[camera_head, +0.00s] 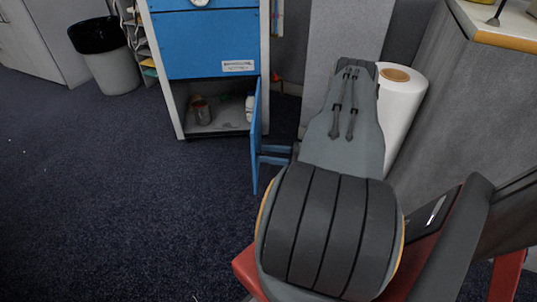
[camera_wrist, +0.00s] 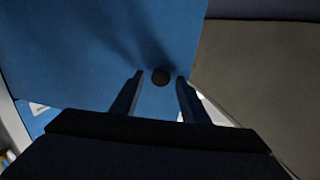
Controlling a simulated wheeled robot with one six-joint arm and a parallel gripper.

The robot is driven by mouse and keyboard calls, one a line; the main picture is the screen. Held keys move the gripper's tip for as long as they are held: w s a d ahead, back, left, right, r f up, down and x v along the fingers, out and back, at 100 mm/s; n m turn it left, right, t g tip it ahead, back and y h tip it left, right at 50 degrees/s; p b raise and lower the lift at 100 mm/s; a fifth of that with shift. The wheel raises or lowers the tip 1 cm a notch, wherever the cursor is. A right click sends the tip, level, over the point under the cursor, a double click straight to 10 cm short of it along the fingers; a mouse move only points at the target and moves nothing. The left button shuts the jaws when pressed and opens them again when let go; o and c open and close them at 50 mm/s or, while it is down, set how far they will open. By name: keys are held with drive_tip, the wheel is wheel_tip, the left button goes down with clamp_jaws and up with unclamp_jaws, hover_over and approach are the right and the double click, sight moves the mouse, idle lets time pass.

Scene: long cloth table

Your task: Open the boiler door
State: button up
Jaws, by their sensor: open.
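The boiler is a blue and white cabinet (camera_head: 212,42). Its lower blue door (camera_head: 256,135) stands swung out at the right side of the opening and shows nearly edge-on. My gripper (camera_head: 272,155) is at the right of the door, with its fingers pointing at the door's outer face.
The open compartment holds a can (camera_head: 200,110) and a white item (camera_head: 249,106). A white roll (camera_head: 398,110) stands behind my arm, near a grey partition (camera_head: 450,120). A bin (camera_head: 112,65) is at the far left. The dark carpet (camera_head: 120,200) in front is clear.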

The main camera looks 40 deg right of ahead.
wheel_tip(320, 180, up, 10)
drive_tip(key=p, duration=0.3)
drive_tip(key=shift+f, duration=0.1)
idle(0.5)
